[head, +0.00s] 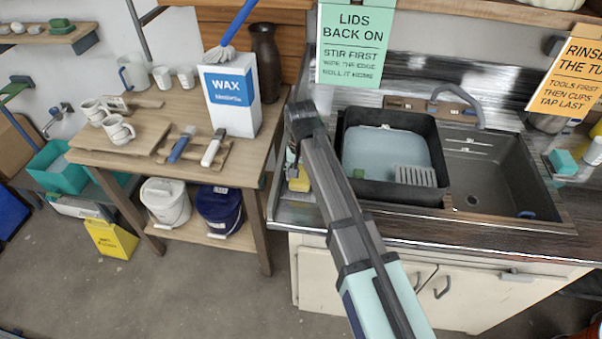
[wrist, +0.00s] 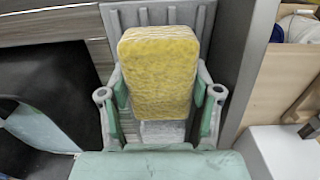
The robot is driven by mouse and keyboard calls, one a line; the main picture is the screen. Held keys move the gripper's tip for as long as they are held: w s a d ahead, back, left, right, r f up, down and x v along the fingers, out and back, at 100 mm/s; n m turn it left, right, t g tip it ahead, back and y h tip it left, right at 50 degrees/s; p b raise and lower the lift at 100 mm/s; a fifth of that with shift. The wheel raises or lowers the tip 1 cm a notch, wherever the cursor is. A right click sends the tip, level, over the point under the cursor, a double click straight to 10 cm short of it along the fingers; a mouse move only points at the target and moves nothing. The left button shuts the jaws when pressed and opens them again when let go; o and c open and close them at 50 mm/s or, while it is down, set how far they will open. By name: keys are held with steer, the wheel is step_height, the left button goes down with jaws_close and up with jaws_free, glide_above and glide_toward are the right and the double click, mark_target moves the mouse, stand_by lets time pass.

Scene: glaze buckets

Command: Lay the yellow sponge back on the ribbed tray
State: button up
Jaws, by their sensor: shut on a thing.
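The yellow sponge (wrist: 158,72) is between the two green-and-grey fingers of my gripper (wrist: 161,93) in the wrist view, and they are shut on it. A small part of the sponge (head: 300,181) shows beside my arm in the head view. A grey tray with ribs (wrist: 150,14) lies behind and below the sponge in the wrist view. The sponge hides much of the tray, and I cannot tell whether the two touch. In the head view my gripper (head: 296,165) is over the left end of the sink counter, and my arm hides most of the tray's place.
A black basin (head: 345,178) with a pale blue inside stands right of my arm, and the sink (head: 490,180) is beyond it. A wooden table (head: 235,150) with a wax box (head: 231,95), mugs and tools stands left, with two lidded buckets (head: 166,200) below.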

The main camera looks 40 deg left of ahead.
mark_target(301, 172)
steer(key=shift+f, duration=0.35)
steer(key=o, duration=0.8)
steer(key=shift+r, duration=0.1)
step_height(301, 172, up, 12)
steer(key=b, duration=0.3)
steer(key=shift+r, duration=0.1)
